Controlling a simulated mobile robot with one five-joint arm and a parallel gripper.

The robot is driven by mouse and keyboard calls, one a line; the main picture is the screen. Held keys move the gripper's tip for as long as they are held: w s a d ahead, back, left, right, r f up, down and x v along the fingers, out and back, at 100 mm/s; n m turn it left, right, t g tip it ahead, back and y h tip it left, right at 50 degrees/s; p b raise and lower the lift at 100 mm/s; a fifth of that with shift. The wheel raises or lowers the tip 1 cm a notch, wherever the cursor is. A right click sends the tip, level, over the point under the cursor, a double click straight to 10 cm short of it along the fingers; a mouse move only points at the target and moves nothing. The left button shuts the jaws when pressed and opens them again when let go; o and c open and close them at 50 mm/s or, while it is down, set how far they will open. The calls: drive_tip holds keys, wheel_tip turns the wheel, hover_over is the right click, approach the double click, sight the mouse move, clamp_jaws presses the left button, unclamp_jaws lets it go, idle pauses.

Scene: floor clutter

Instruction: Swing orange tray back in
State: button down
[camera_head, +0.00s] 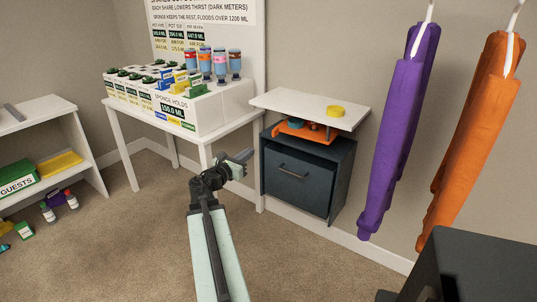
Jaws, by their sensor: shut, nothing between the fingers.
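The orange tray (309,134) shows as a low orange shape on top of the dark cabinet (297,178), beneath a raised white board (300,106). A small teal item (295,122) appears to sit on its left part. The board's shadow hides some of the tray, and I cannot tell how far it is swung out. My gripper (248,157) is shut and empty in front and to the left of the cabinet, apart from the tray in the picture.
A yellow round item (335,111) lies on the white board. A white table (165,118) with a pot display stands left of the cabinet. Purple (398,130) and orange (470,130) hanging things are at the right. A dark box (475,270) fills the lower right. The central carpet is clear.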

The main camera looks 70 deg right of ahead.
drive_tip(key=s+d, duration=0.3)
drive_tip(key=d, duration=1.1)
drive_tip(key=shift+r, duration=0.15)
drive_tip(key=shift+w+d, duration=0.15)
drive_tip(key=shift+d, duration=0.55)
drive_tip(key=w+a, duration=0.3)
drive_tip(key=a, duration=1)
drive_tip(key=shift+w+a, duration=0.25)
drive_tip(key=shift+a, duration=0.05)
